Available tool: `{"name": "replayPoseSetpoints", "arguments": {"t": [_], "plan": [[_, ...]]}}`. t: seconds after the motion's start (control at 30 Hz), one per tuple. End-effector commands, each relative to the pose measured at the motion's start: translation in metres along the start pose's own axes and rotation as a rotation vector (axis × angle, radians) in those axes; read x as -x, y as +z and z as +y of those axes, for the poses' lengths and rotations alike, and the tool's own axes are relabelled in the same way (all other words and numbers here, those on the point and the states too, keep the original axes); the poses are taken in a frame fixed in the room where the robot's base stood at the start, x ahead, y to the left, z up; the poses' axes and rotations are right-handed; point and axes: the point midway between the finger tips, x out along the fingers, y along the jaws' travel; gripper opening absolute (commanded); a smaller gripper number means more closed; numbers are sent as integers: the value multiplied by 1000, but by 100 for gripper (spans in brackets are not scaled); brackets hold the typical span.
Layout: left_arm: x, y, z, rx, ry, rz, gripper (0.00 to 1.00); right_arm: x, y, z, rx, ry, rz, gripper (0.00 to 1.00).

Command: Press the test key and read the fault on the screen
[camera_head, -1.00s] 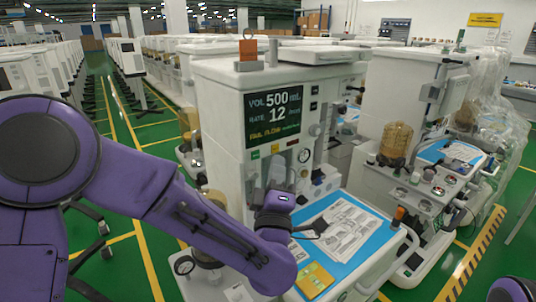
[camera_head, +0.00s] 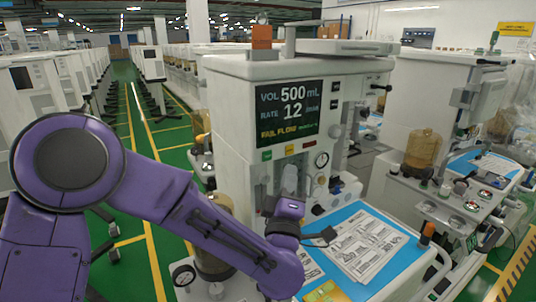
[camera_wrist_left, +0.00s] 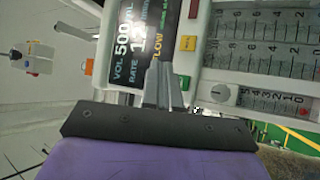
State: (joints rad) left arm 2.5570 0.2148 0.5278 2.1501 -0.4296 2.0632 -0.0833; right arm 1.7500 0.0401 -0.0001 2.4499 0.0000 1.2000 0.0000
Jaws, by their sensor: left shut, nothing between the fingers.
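The dark screen (camera_head: 288,112) on the white anaesthesia machine (camera_head: 228,115) reads VOL 500 mL, RATE 12 /min. Its yellow bottom line reads FAIL FLOW, followed by small green text I cannot read. Below it are a green key (camera_head: 266,155), a yellow key (camera_head: 289,149) and a dark red key (camera_head: 309,144); I cannot tell which is the test key. My left gripper (camera_head: 326,236) is shut and empty, low in front of the machine. In the left wrist view its fingers (camera_wrist_left: 158,75) overlap the screen's edge beside the yellow key (camera_wrist_left: 187,42); contact cannot be told.
A blue work surface (camera_head: 408,262) with printed sheets (camera_head: 365,247) and a yellow card (camera_head: 322,292) lies below the gripper. An orange block (camera_head: 262,37) stands on the machine's top. A second machine (camera_head: 425,105) with an amber canister (camera_head: 423,150) stands to the right.

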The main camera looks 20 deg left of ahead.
Motion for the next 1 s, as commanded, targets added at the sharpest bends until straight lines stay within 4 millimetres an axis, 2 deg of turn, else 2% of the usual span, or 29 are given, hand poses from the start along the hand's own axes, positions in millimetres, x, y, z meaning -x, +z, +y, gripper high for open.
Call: {"name": "replayPoseSetpoints", "arguments": {"t": [0.2, 0.4, 1.0], "plan": [[-24, -19, -15, -1, -2, 3, 0, 13, -5, 1, 0, 0, 0, 43], [-37, -28, -27, -1, 0, 3, 0, 11, -5, 1, 0, 0, 0, 43], [-41, -31, -30, -1, 0, 2, 0, 11, -5, 1, 0, 0, 0, 43]]}}
